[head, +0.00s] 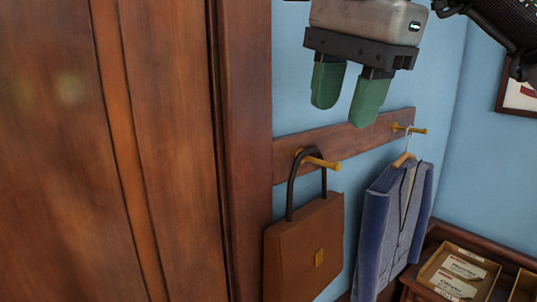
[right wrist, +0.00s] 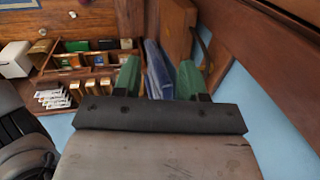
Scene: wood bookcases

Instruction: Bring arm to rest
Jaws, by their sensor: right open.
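My right gripper (head: 342,97) hangs in the upper middle of the head view, with two green fingers pointing down. The fingers are apart with nothing between them. It is above a wooden peg rail (head: 352,139), near the blue wall. In the right wrist view the green fingers of the right gripper (right wrist: 159,78) also stand apart. My left gripper does not show in either view.
A brown bag (head: 303,250) hangs from one peg and a blue jacket (head: 393,225) from another. A wooden bookcase side (head: 165,150) fills the left. A box of cards (head: 459,272) sits at lower right; shelves (right wrist: 90,60) show in the right wrist view.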

